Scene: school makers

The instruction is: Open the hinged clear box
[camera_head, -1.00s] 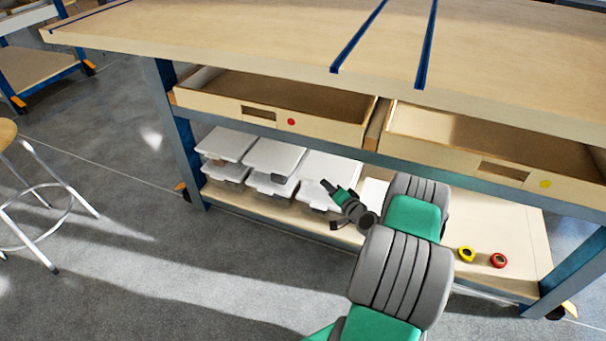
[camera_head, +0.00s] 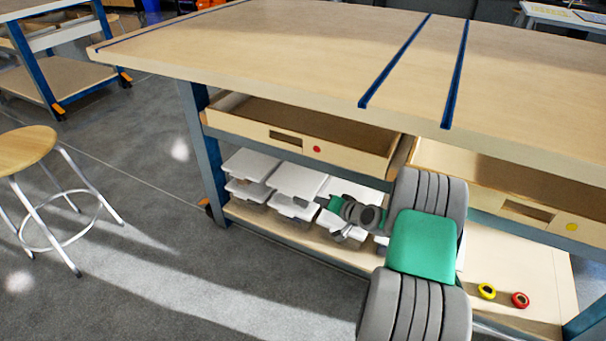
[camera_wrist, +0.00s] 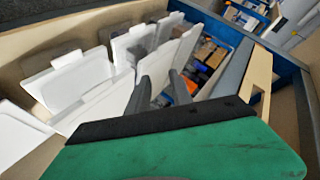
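Several clear boxes with white lids stand stacked on the lower shelf under the workbench (camera_head: 292,180). They also show tilted in the wrist view (camera_wrist: 72,78). Their lids look closed, and I cannot tell which one is the hinged box.
Two wooden drawers (camera_head: 300,132) hang open above the boxes. The workbench top (camera_head: 270,50) overhangs them. A yellow tape roll (camera_head: 487,291) and a red one (camera_head: 520,300) lie on the shelf's right side. A stool (camera_head: 28,150) stands left on open floor.

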